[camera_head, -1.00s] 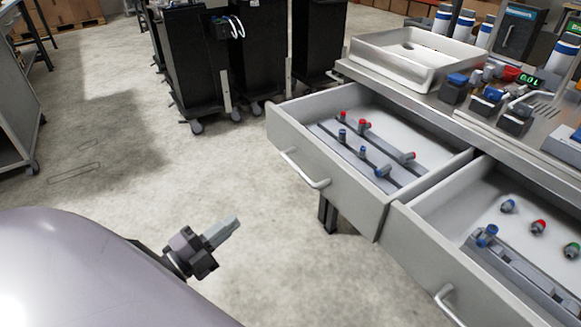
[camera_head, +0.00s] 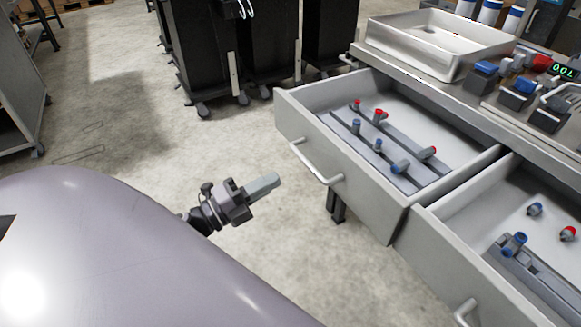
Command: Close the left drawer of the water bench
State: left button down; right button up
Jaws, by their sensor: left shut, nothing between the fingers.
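The left drawer (camera_head: 362,187) of the water bench (camera_head: 474,103) is pulled out. It has a pale bar handle (camera_head: 317,164) on its front, and small fittings with red and blue ends lie on rails inside it. My left gripper (camera_head: 266,186) is shut and empty. It points right, toward the drawer front, a little left of the handle and apart from it. My right gripper does not show.
A second drawer (camera_head: 439,262) to the right is also pulled out, with fittings inside. A white sink tray (camera_head: 431,50) and valves stand on the bench top. Black wheeled cabinets (camera_head: 203,65) stand at the back. The floor (camera_head: 120,120) on the left is clear.

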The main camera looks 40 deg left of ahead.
pick_arm(q)
jog(key=x, duration=0.6)
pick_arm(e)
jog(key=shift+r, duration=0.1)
